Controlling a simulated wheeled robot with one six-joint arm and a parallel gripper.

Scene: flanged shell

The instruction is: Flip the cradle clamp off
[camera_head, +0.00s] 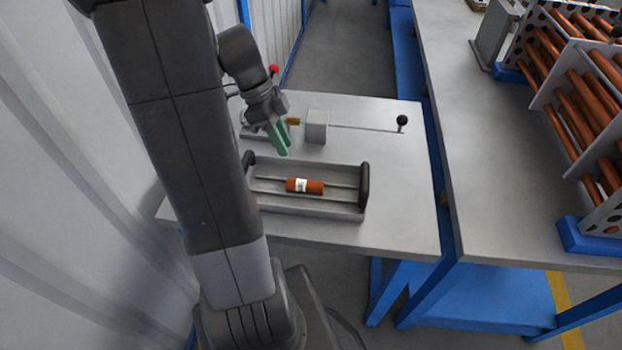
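A grey block (317,126) stands on the table behind the tray and looks like part of the cradle. A thin rod runs right from it to an upright black ball knob (402,120). A small brass-coloured piece (293,121) shows just left of the block. A red ball (273,69) shows higher up beside my wrist; I cannot tell which knob belongs to the clamp. My gripper (284,152), with green fingers pointing down, is left of the block and above the table behind the tray. Its fingers look close together, but their gap is unclear. I see nothing held.
A grey tray (310,206) with black end handles holds an orange cylinder with a white band (304,186). The table (410,220) is bare on its right side. A second bench (465,130) at right carries racks of copper-coloured tubes (575,95). A corrugated wall is at left.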

